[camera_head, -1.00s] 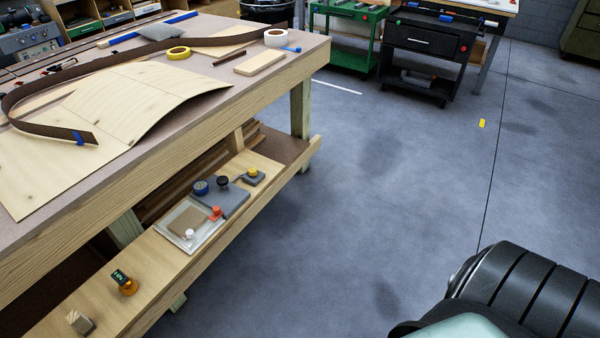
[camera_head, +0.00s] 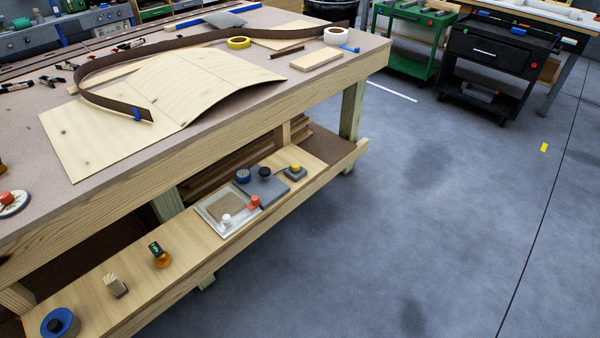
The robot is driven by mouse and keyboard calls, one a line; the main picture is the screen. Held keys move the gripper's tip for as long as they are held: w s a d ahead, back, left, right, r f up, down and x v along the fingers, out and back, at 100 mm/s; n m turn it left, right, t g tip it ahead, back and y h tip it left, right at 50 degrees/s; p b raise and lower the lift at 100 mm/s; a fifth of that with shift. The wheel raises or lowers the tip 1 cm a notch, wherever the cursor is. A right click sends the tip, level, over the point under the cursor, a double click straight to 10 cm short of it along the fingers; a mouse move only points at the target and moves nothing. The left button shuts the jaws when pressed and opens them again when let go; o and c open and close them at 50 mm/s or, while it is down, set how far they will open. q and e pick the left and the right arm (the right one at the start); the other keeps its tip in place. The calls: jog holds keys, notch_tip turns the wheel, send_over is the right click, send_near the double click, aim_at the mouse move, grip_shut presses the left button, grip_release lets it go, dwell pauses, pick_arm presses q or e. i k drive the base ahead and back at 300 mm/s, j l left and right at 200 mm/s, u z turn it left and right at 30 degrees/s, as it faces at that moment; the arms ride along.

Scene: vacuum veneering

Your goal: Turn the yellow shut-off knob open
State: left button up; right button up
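The yellow shut-off knob (camera_head: 295,167) sits on a small grey block at the far right end of the bench's lower shelf. Left of it on a grey plate (camera_head: 268,186) are a black knob (camera_head: 265,172) and a blue round part (camera_head: 243,176). A red knob (camera_head: 254,202) and a white knob (camera_head: 226,220) are by a clear-edged tray with a brown panel (camera_head: 225,207). The yellow knob is too small to tell which way it is turned. Neither of my grippers is in view.
The workbench (camera_head: 200,149) carries a curved veneer sheet (camera_head: 160,90), a dark strip and tape rolls above the shelf. An orange gauge (camera_head: 161,256), a wood block (camera_head: 115,286) and a blue round part lie along the shelf.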

aim_at(295, 166)
jog(key=i+u, duration=0.1)
jog(key=u, duration=0.7)
jog(key=i+l+u, duration=0.2)
jog(key=l+u, duration=0.2)
jog(key=i+l+u, duration=0.1)
jog(key=l+u, duration=0.3)
jog(key=l, duration=0.2)
jog(key=l+u, duration=0.35)
jog(key=l, duration=0.15)
